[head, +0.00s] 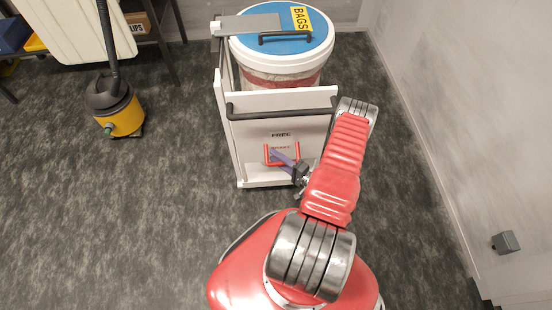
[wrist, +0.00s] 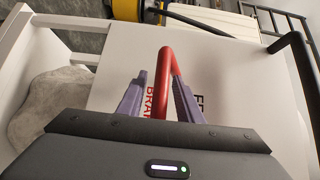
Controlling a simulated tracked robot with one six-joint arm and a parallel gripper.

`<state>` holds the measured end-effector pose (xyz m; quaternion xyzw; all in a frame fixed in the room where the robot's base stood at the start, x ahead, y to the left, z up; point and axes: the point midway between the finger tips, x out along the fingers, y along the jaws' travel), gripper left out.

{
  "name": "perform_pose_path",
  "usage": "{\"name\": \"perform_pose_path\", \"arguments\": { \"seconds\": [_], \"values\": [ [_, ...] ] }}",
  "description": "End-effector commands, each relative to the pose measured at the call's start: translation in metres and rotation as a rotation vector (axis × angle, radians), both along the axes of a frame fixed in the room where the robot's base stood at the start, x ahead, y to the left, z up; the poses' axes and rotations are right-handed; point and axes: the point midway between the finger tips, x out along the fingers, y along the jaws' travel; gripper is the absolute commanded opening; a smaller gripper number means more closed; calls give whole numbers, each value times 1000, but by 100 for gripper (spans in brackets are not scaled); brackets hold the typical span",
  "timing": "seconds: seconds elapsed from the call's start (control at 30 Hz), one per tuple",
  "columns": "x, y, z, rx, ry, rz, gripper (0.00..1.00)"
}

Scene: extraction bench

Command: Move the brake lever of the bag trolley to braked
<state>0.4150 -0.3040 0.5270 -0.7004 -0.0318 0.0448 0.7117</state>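The bag trolley (head: 240,145) stands in front of me, with a white front panel marked FREE above and BRAKE in red below. The brake lever (head: 298,151) is a red U-shaped bar on this panel, beside the BRAKE mark. In the wrist view the red lever (wrist: 161,85) runs up between my purple fingers. My gripper (head: 279,155) reaches the lever from the lower right. In the wrist view my gripper (wrist: 160,76) is open, a finger on each side of the bar, with the right finger very close to it. The lever's lower part is hidden by my gripper body.
The trolley carries a drum with a blue lid (head: 280,50) marked BAGS, and has a dark push handle (head: 280,113) above the panel. A yellow vacuum (head: 120,115) stands at left. A wall (head: 470,120) with a small grey box (head: 506,242) is at right.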

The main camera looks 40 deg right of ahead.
Motion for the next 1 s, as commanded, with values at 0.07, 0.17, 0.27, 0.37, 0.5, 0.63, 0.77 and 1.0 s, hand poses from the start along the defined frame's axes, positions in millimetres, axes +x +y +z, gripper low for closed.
{"name": "perform_pose_path", "arguments": {
  "seconds": [0.07,0.17,0.27,0.37,0.5,0.63,0.77,1.0],
  "values": [
    [0,0,0,1,0,-1,32],
    [-1,0,0,1,0,-1,32],
    [-4,-1,0,1,1,-2,32],
    [-10,-1,0,1,1,-2,32],
    [-24,-3,0,1,1,-4,32],
    [-39,-6,0,2,1,-6,32],
    [-54,-7,0,2,0,-6,32],
    [-81,-10,1,1,1,-5,32]
  ]
}}
